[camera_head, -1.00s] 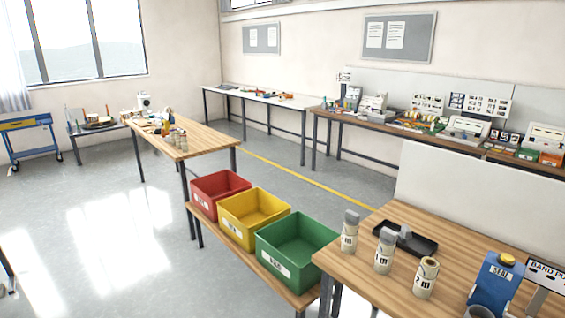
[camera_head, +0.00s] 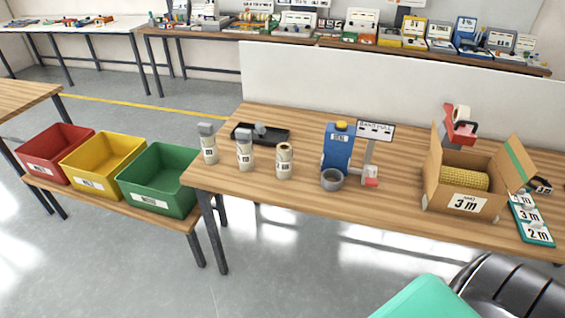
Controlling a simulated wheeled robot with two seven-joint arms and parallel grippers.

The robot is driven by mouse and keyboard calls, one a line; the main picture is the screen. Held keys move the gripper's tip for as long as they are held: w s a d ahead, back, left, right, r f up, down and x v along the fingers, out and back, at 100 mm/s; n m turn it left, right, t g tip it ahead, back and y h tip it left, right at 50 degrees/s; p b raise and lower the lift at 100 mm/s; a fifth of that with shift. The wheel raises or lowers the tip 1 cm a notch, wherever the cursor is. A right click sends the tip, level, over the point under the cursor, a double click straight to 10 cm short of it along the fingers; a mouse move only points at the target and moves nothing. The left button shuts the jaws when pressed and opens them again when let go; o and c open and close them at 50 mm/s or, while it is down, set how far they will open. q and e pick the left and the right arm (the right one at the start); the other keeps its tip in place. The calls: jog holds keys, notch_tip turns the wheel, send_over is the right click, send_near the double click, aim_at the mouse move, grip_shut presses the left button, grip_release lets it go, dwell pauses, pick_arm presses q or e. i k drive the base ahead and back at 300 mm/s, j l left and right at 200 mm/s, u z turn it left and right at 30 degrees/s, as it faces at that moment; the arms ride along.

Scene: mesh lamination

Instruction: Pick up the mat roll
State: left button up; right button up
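A yellow textured roll (camera_head: 461,179), which looks like the mat roll, lies inside an open cardboard box (camera_head: 463,204) labelled "3 m" on the right part of the wooden table (camera_head: 300,202). The box hides its lower part. Three smaller upright rolls stand at the table's left end: two with grey tops (camera_head: 208,143) (camera_head: 244,149) and one with an open top (camera_head: 284,161). Neither of my grippers shows in the view.
A blue container (camera_head: 338,147), a grey cup (camera_head: 331,180) and a sign stand (camera_head: 374,134) are mid-table. A tape dispenser (camera_head: 459,126) is behind the box; a green length card (camera_head: 531,218) is right of it. Red (camera_head: 56,154), yellow (camera_head: 103,163) and green (camera_head: 158,180) bins sit left.

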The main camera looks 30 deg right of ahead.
aim_at(284, 151)
jog(key=i+j, duration=0.1)
jog(key=i, duration=0.95)
jog(key=i+z, duration=0.1)
jog(key=z, duration=0.35)
jog(key=i+j+z, duration=0.1)
jog(key=z, duration=0.4)
jog(key=j+z, duration=0.1)
jog(key=z, duration=0.35)
jog(key=i, duration=0.05)
